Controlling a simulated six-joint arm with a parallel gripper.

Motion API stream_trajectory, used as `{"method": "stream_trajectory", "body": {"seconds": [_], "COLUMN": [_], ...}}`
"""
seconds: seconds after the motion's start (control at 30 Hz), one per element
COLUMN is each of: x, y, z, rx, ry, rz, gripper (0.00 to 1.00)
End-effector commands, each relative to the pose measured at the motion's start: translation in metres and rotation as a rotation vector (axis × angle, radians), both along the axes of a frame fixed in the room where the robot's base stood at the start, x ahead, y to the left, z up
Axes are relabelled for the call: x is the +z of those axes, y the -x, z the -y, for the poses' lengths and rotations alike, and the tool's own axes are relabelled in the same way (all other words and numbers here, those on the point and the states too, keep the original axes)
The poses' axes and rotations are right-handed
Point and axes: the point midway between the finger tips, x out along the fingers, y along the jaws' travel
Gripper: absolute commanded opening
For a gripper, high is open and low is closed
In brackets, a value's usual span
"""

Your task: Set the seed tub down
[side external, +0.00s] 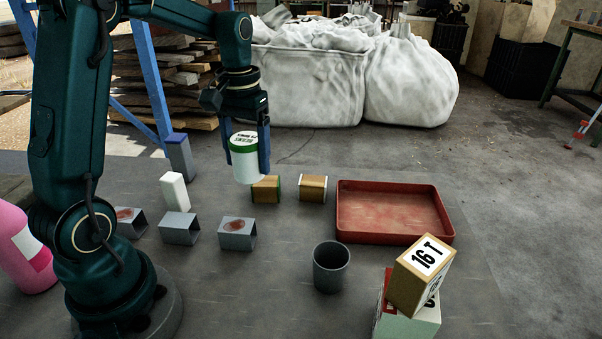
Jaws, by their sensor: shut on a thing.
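The seed tub (246,166) is a white cylinder with a green band and dark print near its top. My gripper (250,152) is shut on it, with one blue finger along its right side and the other partly hidden at its left. The tub is upright or slightly tilted and appears to hang above the grey floor mat (290,222). Its bottom edge shows just left of a brown box with a green edge (266,189). I cannot tell the exact gap beneath it.
A red tray (395,232) lies empty at right. A grey cup (331,268) stands before it. A tilted 16 T box (420,275) rests on a pale box (408,318). Another brown box (312,188), grey blocks (238,234) and a white block (174,191) stand nearby.

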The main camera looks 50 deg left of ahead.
Motion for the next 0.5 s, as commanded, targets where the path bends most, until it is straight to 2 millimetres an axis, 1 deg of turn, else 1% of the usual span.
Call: {"method": "stream_trajectory", "body": {"seconds": [0.07,0.17,0.27,0.3,0.4,0.5], "x": [0.005,0.01,0.007,0.004,-0.004,-0.013], "y": [0.003,0.0,-0.005,-0.006,-0.005,0.0], "z": [-0.007,-0.018,-0.044,-0.056,-0.083,-0.102], "rx": [0.0,-0.015,0.012,0.029,0.082,0.129], "ry": [-0.002,-0.01,-0.016,-0.016,-0.014,-0.009], "rz": [0.004,0.017,0.025,0.025,0.021,0.012], "gripper": [0.12,0.12,0.12,0.12,0.12,0.12]}}
